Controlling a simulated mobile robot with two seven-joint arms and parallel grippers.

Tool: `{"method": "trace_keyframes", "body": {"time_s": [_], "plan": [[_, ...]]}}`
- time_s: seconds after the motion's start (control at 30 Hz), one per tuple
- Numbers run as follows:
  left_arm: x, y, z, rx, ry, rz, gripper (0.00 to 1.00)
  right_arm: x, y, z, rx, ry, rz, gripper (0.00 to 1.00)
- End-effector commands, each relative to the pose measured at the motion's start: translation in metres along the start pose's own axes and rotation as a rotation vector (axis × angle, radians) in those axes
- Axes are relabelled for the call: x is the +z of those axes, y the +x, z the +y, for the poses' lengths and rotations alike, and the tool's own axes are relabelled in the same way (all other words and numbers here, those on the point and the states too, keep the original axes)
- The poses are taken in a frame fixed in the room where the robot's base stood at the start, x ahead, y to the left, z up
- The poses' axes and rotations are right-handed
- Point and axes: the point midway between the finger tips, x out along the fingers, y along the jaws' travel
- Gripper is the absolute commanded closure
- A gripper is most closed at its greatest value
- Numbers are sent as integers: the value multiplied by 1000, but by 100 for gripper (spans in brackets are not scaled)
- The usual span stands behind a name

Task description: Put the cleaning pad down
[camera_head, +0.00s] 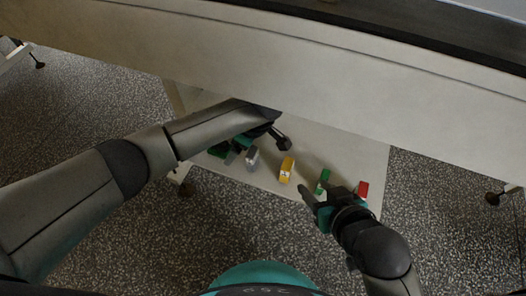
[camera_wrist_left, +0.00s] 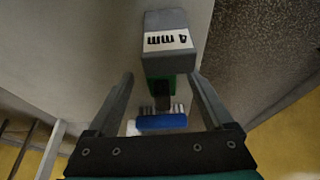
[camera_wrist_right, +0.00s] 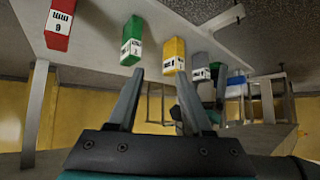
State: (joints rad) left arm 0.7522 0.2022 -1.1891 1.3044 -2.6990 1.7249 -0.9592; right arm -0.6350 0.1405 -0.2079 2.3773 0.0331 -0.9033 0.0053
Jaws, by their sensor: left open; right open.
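A blue piece with white edges, perhaps the cleaning pad (camera_wrist_left: 160,123), shows between the fingers of my left gripper (camera_wrist_left: 160,80) in the left wrist view. These fingers stand apart, with no contact on it that I can see. It also seems to show as a blue patch in the right wrist view (camera_wrist_right: 235,88). In the head view my left forearm hides most of the left gripper and the pad. My right gripper (camera_head: 316,192) is open and empty, close to the green block (camera_head: 323,181) at the front of the low white shelf (camera_head: 347,150).
A yellow block (camera_head: 286,169), a grey block (camera_head: 252,159) marked "4 mm" and a red block (camera_head: 363,189) stand in a row on the shelf. The large pale machine body (camera_head: 300,75) overhangs it. Bare speckled floor (camera_head: 250,225) lies in front.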

Motion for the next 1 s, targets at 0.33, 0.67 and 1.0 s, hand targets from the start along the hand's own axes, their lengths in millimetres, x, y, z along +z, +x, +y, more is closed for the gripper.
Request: {"method": "trace_keyframes", "body": {"time_s": [0.33, 0.67, 1.0], "plan": [[45, -20, 0, 0, 2, 0, 15, 13, -20, 20, 56, 1, -192, 50], [68, -28, 0, 0, 0, 0, 15, 20, -30, 27, 77, 5, -270, 50], [68, -28, 0, -1, 0, 0, 15, 21, -30, 27, 77, 5, -272, 50]]}}
